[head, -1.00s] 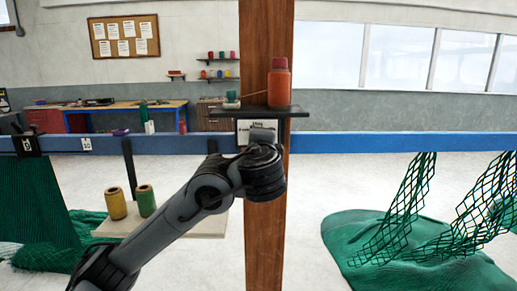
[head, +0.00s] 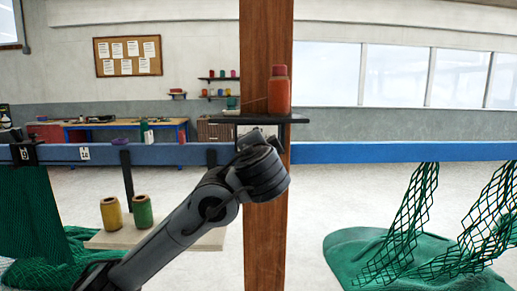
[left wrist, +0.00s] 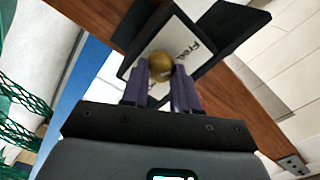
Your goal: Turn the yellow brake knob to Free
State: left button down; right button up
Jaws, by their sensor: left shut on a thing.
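The yellow brake knob (left wrist: 161,64) shows in the left wrist view, mounted on a white plate (left wrist: 196,35) with a dark frame on the wooden post. The word "Free" is printed on the plate beside the knob; the other marks are hidden or too small to read. My left gripper (left wrist: 161,78) is shut on the knob, one finger on each side. My right gripper is not in view.
A dark shelf (head: 258,119) on the post, just above my wrist, holds an orange bottle (head: 279,92). A blue rail (head: 400,151) runs across behind. Green netting (head: 395,262) lies at the right. Yellow and green spools (head: 142,212) stand on a board at the left.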

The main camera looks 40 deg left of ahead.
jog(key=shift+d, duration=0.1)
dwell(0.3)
pick_arm(q)
jog(key=c, duration=0.8)
grip_release()
jog(key=shift+c, duration=0.2)
jog(key=shift+s+d, duration=0.1)
